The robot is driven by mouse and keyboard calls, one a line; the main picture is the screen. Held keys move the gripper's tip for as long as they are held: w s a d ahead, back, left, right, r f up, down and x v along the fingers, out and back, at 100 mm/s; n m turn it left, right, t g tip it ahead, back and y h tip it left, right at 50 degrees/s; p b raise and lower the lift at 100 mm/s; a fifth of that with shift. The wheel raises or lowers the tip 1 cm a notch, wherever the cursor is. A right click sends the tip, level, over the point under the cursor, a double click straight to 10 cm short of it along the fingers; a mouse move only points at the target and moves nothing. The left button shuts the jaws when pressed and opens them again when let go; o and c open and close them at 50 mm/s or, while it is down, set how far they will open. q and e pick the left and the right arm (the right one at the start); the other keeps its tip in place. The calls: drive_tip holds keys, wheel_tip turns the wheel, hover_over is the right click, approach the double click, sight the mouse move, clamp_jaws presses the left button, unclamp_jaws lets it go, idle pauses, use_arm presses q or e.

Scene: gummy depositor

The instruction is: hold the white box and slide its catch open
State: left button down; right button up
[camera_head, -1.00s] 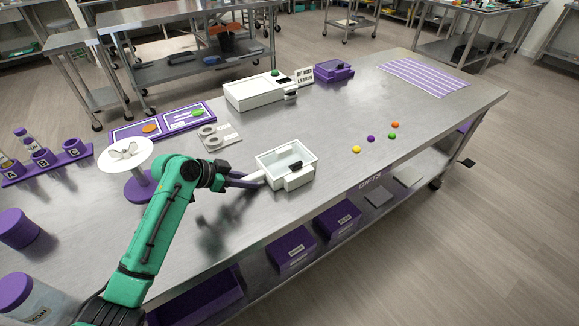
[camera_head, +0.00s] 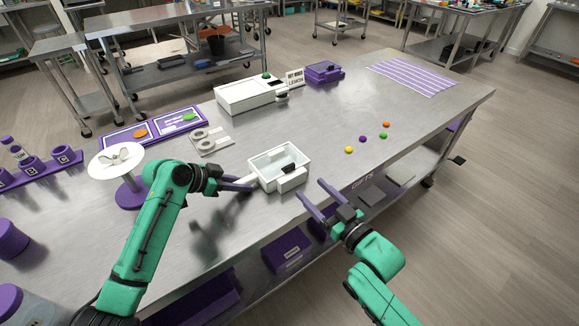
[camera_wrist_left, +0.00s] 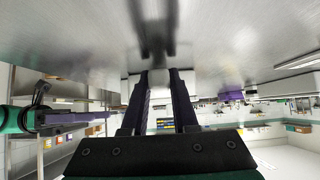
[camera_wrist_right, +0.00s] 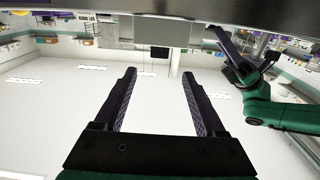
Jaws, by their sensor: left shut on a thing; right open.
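The white box (camera_head: 262,165) is an open-topped tray on the metal table in the head view. A white block with a black piece, apparently the catch (camera_head: 291,181), is on its near right side. My left gripper (camera_head: 249,184) is shut on the white box's left end, on what looks like a handle; its fingers also show in the left wrist view (camera_wrist_left: 159,73), with white parts around their tips. My right gripper (camera_head: 312,190) is open and empty, to the right of the box and apart from it. In the right wrist view its fingers (camera_wrist_right: 159,73) are spread with nothing between them.
Yellow, purple, green and orange balls (camera_head: 363,139) lie to the right of the box. A white machine (camera_head: 245,95) and a purple box (camera_head: 323,72) stand behind. A white round dish on a purple stand (camera_head: 130,193) is at left. The table's front edge runs close below my right gripper.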

sight(291, 168)
drive_tip(key=x, duration=1.1)
drive_tip(key=shift+w, duration=0.15)
drive_tip(key=shift+d, duration=0.1)
clamp_jaws()
drive_tip(key=shift+f, duration=0.1)
idle(0.6)
